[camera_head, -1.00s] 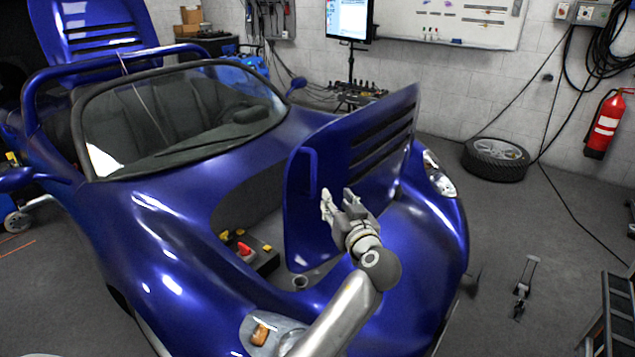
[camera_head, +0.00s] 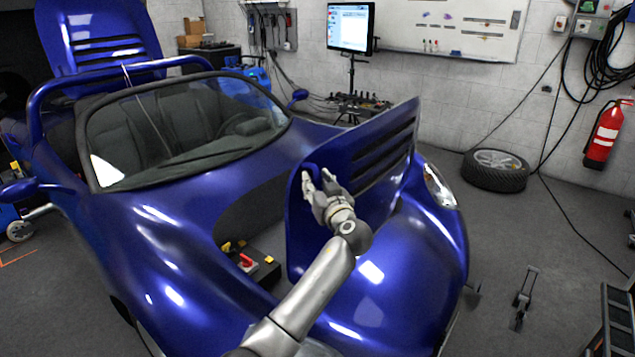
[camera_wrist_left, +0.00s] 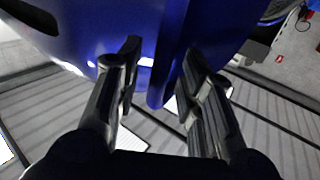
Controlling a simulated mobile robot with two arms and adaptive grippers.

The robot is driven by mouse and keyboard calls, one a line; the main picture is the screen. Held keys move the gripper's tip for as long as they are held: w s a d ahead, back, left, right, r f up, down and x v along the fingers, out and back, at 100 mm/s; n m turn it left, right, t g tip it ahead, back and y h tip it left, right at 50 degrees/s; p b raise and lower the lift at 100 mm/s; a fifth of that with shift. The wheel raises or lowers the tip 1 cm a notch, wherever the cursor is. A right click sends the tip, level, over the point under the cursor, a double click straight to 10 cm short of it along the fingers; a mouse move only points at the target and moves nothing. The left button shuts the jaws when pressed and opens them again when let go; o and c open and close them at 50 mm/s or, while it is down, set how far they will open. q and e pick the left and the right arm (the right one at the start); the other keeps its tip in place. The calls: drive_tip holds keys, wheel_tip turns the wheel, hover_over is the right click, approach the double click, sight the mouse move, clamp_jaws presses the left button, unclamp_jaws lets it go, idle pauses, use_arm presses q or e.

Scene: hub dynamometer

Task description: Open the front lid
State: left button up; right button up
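The blue front lid (camera_head: 375,165) of the blue car (camera_head: 160,240) is raised and stands tilted up over the open front compartment. Dark slats run across it. My left gripper (camera_head: 319,178) is at the lid's left part, near its upper edge, with its fingers apart. In the left wrist view, a blue panel edge (camera_wrist_left: 160,85), apparently the lid's, shows between the two spread fingers (camera_wrist_left: 160,65). Whether a finger touches it I cannot tell. My right gripper is not in view.
The open compartment holds a dark box with a red part (camera_head: 247,262). The raised rear lid (camera_head: 100,35) stands behind the seats. Floor right of the car is largely free.

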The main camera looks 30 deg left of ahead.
use_arm(q)
clamp_jaws()
idle(0.3)
drive_tip(key=w+a+f+n+g+h+p, duration=0.1)
drive_tip(key=a+h, duration=0.1)
drive_tip(key=a, duration=1)
drive_tip(key=shift+a+n, duration=0.3)
drive_tip(key=shift+a, duration=0.1)
